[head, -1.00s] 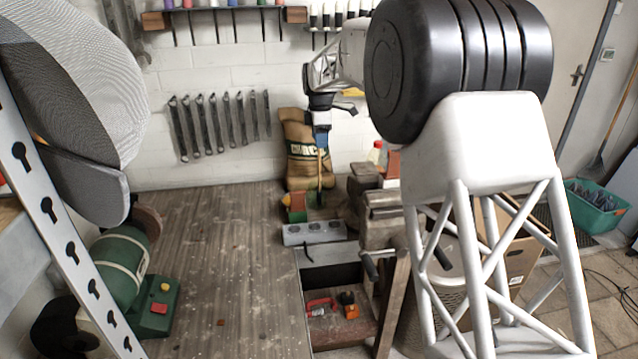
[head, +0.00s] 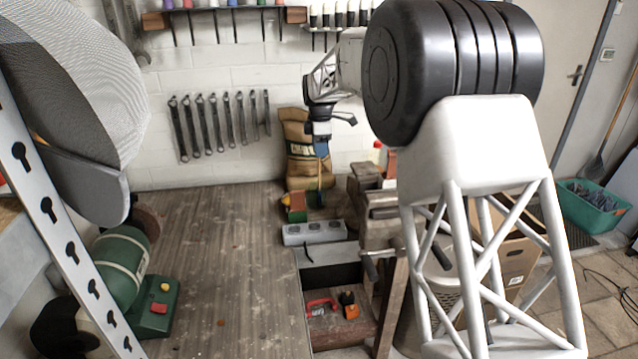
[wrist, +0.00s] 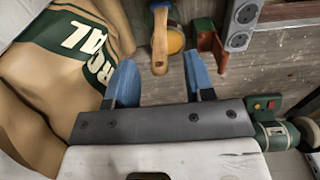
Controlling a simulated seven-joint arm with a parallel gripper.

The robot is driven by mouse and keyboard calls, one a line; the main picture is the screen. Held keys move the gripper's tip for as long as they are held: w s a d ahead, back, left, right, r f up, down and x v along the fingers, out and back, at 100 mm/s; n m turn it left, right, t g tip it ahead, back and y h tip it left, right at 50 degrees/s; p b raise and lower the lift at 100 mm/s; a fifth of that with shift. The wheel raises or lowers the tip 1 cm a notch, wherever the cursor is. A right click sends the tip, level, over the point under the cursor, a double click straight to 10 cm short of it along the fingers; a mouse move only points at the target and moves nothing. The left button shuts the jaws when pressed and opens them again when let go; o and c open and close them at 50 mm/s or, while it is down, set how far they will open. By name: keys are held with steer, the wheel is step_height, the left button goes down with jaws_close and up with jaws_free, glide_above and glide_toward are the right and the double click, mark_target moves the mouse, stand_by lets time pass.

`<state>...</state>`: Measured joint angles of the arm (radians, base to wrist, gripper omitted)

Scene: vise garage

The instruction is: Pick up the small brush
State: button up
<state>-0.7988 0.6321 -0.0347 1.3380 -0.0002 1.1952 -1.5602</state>
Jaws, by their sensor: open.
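The small brush, as far as I can tell, is the tan wooden-handled thing (wrist: 160,50) at the top middle of the wrist view. It lies beside or across a round yellow-topped item (wrist: 175,41); which of these I cannot tell. In the head view a small tan shape (head: 313,184) sits low in front of the sack, likely the same brush. My gripper (wrist: 158,82) is open, its two blue fingers apart with nothing between them. In the head view my gripper (head: 321,152) hangs in front of the sack, above the tan shape. The brush's bristles are not clear.
A brown sack (head: 297,135) stands against the wall behind my gripper. A red and green block (head: 296,206) and a grey socket strip (head: 314,232) are close by on the workbench (head: 215,245). A vise (head: 378,215) stands to the right. The bench's middle is bare.

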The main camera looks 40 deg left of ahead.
mark_target(319, 174)
steer(key=shift+a+f, duration=0.1)
steer(key=shift+f, duration=2.25)
steer(key=shift+c, duration=0.3)
jaws_close()
